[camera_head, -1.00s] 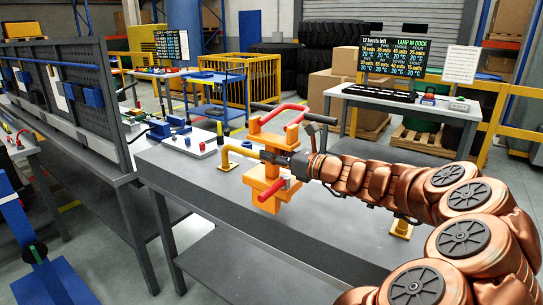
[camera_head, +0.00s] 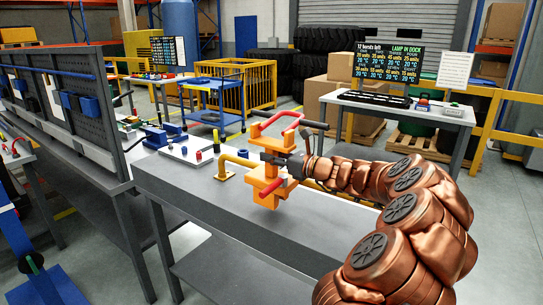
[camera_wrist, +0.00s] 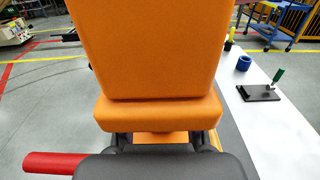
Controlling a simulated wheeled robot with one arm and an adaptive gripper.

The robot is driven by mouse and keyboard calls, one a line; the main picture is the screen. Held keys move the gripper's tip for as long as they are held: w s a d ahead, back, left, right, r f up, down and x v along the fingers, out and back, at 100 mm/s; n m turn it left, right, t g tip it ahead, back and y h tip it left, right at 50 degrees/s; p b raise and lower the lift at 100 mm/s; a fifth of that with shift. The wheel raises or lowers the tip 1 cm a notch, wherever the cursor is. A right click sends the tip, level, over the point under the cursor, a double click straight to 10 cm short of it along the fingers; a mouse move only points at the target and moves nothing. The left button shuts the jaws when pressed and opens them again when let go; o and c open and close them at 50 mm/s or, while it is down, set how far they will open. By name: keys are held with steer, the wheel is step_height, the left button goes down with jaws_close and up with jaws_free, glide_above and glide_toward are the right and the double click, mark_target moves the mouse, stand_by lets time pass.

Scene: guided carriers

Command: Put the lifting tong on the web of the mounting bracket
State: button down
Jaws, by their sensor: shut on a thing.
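The lifting tong (camera_head: 266,172) is an orange clamp-shaped body with a red loop handle on top and a red grip low at its front. My gripper (camera_head: 284,163) is shut on it and holds it roughly upright over the bench. In the wrist view its orange body (camera_wrist: 150,50) fills the middle, above my dark gripper (camera_wrist: 160,148). A yellow bent piece with a foot plate, apparently the mounting bracket (camera_head: 227,160), stands on the bench just left of the tong. Its right part is hidden behind the tong. I cannot tell whether the two touch.
The grey bench (camera_head: 200,205) is clear in front of the tong. A pale board with small parts (camera_head: 190,153) lies at its back left. A pegboard bench (camera_head: 85,120) stands at left. A table with a display (camera_head: 388,63) stands behind, and a yellow railing (camera_head: 500,125) at right.

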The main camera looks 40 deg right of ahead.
mark_target(276, 167)
steer(key=shift+f+p, duration=0.35)
steer(key=shift+f, duration=1.2)
steer(key=c, duration=0.8)
jaws_free()
steer(key=shift+f, duration=0.1)
steer(key=b+v, duration=0.2)
steer(key=v, duration=1)
steer(key=shift+a+b, duration=0.1)
steer(key=shift+b, duration=0.3)
